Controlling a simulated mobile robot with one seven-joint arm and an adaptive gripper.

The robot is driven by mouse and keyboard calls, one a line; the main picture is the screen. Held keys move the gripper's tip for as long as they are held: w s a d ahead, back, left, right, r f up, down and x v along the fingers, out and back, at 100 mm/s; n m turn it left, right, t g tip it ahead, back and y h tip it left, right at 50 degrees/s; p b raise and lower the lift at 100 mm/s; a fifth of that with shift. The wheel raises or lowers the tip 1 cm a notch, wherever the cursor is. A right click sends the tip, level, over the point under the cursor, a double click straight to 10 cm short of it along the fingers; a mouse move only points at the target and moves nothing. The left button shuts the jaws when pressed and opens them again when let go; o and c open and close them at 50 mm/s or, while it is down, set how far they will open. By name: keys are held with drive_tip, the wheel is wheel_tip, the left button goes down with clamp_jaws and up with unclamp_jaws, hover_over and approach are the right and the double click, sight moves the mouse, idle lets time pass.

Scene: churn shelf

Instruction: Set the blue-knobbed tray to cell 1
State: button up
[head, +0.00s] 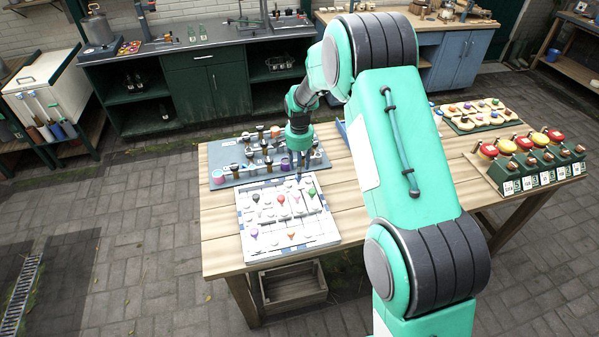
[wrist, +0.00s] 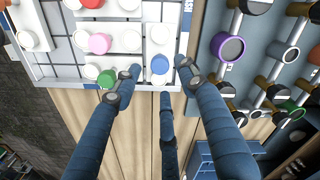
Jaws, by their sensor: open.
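The white grid board (head: 333,235) lies on the wooden table, with several white pieces topped by coloured knobs. In the wrist view the blue knob (wrist: 160,65) sits near the board's edge. A white piece (wrist: 160,34) is beside it, and a green knob (wrist: 106,79) and a pink knob (wrist: 100,43) are to its left. My gripper (wrist: 157,84) is open, its blue fingers spread on either side of the blue knob, with no visible contact. In the head view my gripper (head: 300,172) is over the board's far right corner and the blue knob cannot be made out. I cannot read any cell number.
A grey rack panel (head: 232,178) with dark and coloured knobs lies close beside the board; its purple knob (wrist: 228,47) is near the right finger. A green stand with red and yellow knobs (head: 530,165) is at the table's right. Bare wood (head: 225,225) lies left of the board.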

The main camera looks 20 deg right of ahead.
wheel_tip(320, 180, up, 8)
drive_tip(key=shift+r, duration=0.25)
drive_tip(key=shift+r, duration=0.1)
idle(0.5)
drive_tip(key=s+r+n+t+b, duration=0.1)
drive_tip(key=s+r+n+t, duration=0.25)
drive_tip(key=s+r, duration=1.65)
drive_tip(key=s+r+n+t, duration=0.1)
drive_tip(key=s+r+n, duration=0.1)
drive_tip(key=s, duration=1.1)
drive_tip(key=s+r+n+t+b, duration=0.1)
drive_tip(key=s+r+n, duration=0.1)
drive_tip(key=s, duration=1.1)
drive_tip(key=shift+s+a+r+n, duration=0.2)
drive_tip(key=shift+s+a+n, duration=0.2)
drive_tip(key=shift+n, duration=0.35)
